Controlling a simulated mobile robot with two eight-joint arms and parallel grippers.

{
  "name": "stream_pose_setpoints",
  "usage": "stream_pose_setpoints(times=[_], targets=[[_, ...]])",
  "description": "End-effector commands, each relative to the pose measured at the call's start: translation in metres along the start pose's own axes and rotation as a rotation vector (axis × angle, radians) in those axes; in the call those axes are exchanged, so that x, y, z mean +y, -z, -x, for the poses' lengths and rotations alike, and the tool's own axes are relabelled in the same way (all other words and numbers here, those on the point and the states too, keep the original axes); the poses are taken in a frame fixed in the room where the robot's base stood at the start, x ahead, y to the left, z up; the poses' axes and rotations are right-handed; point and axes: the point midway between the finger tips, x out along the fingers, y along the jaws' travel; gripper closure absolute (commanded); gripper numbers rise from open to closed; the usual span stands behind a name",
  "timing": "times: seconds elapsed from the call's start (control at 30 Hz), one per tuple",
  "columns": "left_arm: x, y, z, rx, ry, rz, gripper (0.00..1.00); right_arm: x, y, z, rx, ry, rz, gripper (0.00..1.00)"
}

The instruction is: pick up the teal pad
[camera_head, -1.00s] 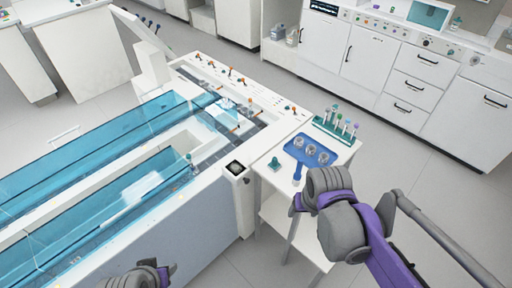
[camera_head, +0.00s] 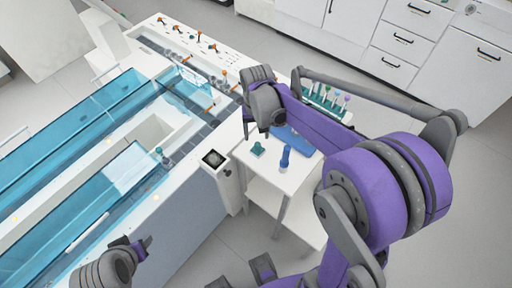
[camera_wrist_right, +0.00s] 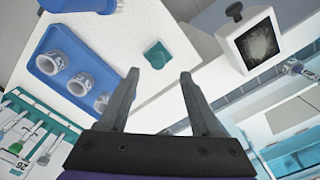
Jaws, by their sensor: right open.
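The teal pad (camera_head: 258,148) is a small teal block lying on the white side table (camera_head: 243,155), near its left edge. It also shows in the right wrist view (camera_wrist_right: 157,54), just beyond the fingertips. My right gripper (camera_wrist_right: 159,74) is open and empty. Its two fingers point at the pad, one to each side of it in the picture, not visibly touching it. In the head view the right gripper (camera_head: 249,128) is above the table, close to the pad, with its fingers partly hidden. My left gripper (camera_head: 140,246) is at the lower left, away from the table; its jaws are unclear.
A blue tray (camera_wrist_right: 45,40) with white ring-shaped pieces and an upright blue object (camera_head: 285,158) stand by the pad. A teal rack of tubes (camera_wrist_right: 40,112) is behind. The large tank unit (camera_head: 180,215) with a small display (camera_head: 214,158) adjoins the table's left.

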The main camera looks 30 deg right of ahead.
Motion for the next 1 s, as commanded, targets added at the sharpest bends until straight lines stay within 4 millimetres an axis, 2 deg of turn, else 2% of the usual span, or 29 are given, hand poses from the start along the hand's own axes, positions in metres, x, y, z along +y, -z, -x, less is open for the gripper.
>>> stream_pose_setpoints(times=[0.03,0.27,0.53,0.83,0.87,1.0], targets=[[0.000,-0.001,-0.001,-0.001,0.000,0.000,0.50,0.000,0.000,-0.007,0.000,0.000,0.000,0.35],[0.000,-0.001,-0.001,-0.001,0.000,0.000,0.50,0.001,0.000,-0.025,0.001,0.000,0.000,0.35],[0.000,-0.002,-0.003,-0.002,0.000,0.000,0.50,0.003,0.000,-0.063,0.001,0.000,0.000,0.35],[0.000,-0.002,-0.003,-0.002,0.000,0.000,0.50,0.003,-0.001,-0.068,0.001,0.000,0.001,0.35],[0.000,-0.002,-0.003,-0.002,0.000,0.000,0.50,0.003,-0.001,-0.068,0.001,0.000,0.001,0.39],[0.000,-0.002,-0.003,-0.002,0.000,0.000,0.50,0.003,-0.001,-0.068,0.001,0.000,0.001,0.64]])
